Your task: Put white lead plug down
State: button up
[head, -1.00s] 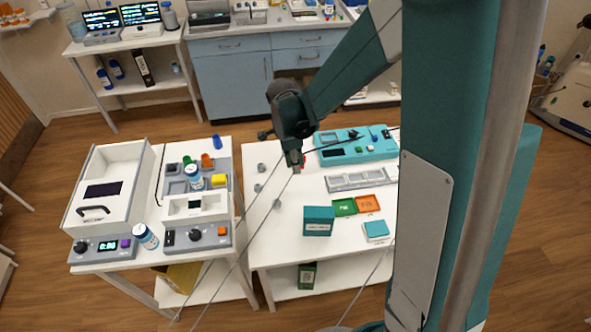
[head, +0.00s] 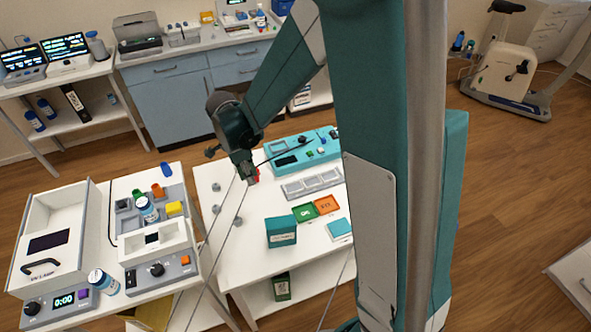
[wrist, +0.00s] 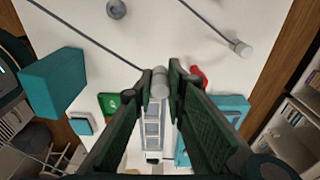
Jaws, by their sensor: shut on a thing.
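My gripper (wrist: 160,80) is shut on a pale grey-white plug (wrist: 161,86), held between the fingertips in the wrist view. A dark lead runs from it to the upper left. In the head view my gripper (head: 249,177) is over the back left part of the white table (head: 262,273); the held plug is too small to make out there. A second pale plug (wrist: 242,48) on a lead lies at the upper right of the wrist view. A red thing (wrist: 199,76) is just right of the fingertips, partly hidden by them. Whether the held plug touches the table is unclear.
A grey compartment tray (head: 313,184) and a teal device (head: 291,159) stand on the table. A green tray (head: 305,213), an orange tray (head: 327,206) and a teal box (head: 281,232) are nearer. Small grey pieces (head: 238,222) lie at the left, with bare table around them.

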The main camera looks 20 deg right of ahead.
jog(key=s+d+r+m+p, duration=0.2)
jog(key=s+d+r, duration=0.1)
jog(key=d, duration=0.7)
jog(key=s+d+r+m+p, duration=0.1)
jog(key=s+d+r+p, duration=0.15)
jog(key=d, duration=0.85)
jog(key=s+d+r+m+p, duration=0.2)
jog(key=s+d, duration=0.4)
jog(key=d, duration=0.3)
jog(key=s+d+r+m+p, duration=0.1)
jog(key=s+d+r, duration=0.3)
jog(key=d, duration=0.5)
jog(key=s+p, duration=0.1)
jog(key=s, duration=0.1)
jog(key=shift+s+r+m+g, duration=0.3)
jog(key=shift+r+m+g, duration=0.1)
jog(key=shift+f, duration=0.1)
jog(key=shift+f, duration=2.85)
jog(key=shift+f, duration=0.1)
jog(key=shift+f, duration=1.95)
jog(key=shift+f, duration=0.2)
